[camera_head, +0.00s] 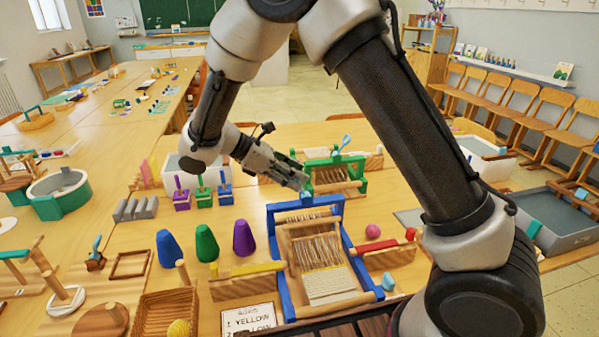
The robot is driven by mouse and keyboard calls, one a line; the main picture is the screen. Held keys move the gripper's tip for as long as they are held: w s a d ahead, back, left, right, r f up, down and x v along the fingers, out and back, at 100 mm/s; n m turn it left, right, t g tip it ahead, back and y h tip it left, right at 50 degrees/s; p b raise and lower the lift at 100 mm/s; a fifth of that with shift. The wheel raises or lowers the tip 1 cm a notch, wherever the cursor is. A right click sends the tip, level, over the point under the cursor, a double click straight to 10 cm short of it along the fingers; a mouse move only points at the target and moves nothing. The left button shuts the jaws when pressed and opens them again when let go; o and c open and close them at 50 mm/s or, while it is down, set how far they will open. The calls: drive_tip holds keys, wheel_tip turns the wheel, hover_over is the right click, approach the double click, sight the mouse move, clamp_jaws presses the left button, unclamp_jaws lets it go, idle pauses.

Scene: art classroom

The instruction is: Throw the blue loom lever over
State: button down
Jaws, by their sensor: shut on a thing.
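The blue loom (349,245) stands on the table in front of me, with white warp threads and a part-woven cloth in its wooden frame. My gripper (302,182) reaches in from the upper left, its fingers at the loom's top bar. It is shut on the blue lever (304,196), of which only a small blue piece shows below the fingertips. The fingers hide the rest of the lever, so its tilt cannot be told.
A green loom (357,187) stands close behind. Blue, green and purple cones (206,243) stand to the left. A red ball (372,231) and red bar (385,257) lie to the right. A wicker basket (153,302) and a sign (249,318) are in front.

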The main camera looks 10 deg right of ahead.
drive_tip(key=shift+a+f, duration=0.25)
drive_tip(key=shift+a, duration=0.3)
drive_tip(key=c, duration=0.9)
unclamp_jaws()
drive_tip(key=v, duration=1.2)
